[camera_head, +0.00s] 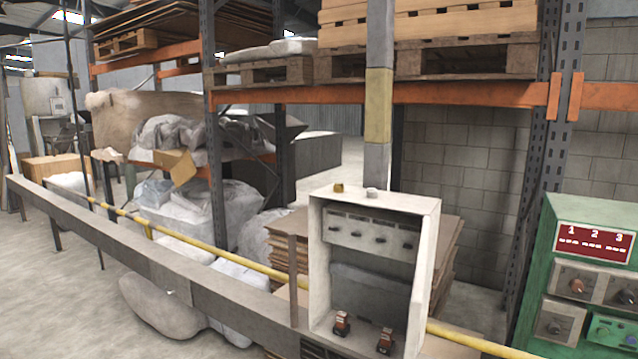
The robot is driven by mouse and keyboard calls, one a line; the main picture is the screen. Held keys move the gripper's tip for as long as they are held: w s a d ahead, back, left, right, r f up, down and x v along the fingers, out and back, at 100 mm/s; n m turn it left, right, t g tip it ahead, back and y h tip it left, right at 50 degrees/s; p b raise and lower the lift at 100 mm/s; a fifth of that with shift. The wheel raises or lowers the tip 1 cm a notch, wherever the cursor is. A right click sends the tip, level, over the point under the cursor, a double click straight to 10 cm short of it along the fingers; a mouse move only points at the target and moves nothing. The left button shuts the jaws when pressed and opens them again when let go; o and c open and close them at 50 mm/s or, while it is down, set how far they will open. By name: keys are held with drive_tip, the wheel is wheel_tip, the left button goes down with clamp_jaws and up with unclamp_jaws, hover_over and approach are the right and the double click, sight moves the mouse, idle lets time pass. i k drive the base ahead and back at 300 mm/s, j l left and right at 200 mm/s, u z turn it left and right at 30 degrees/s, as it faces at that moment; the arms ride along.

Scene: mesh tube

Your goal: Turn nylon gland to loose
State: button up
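An open grey-white box (317,262) stands on a post in the middle right of the view. On its top face sit two small fittings. The left one is a brass-coloured fitting (338,187). The right one is a whitish-grey fitting (371,192), which looks like the nylon gland. Both are small in the picture, and I cannot tell how far either is turned. My gripper is not in view.
Inside the box are a panel with several dark knobs (358,233) and two reddish-brown parts (341,323) at the bottom. A green control panel (560,240) stands at the right. A yellow pipe (250,264) and grey rail (150,264) cross the front. Storage racks stand behind.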

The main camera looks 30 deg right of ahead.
sight(371, 193)
drive_tip(key=i+j, duration=0.1)
drive_tip(key=i, duration=0.45)
drive_tip(key=i+j, duration=0.15)
drive_tip(key=i, duration=0.45)
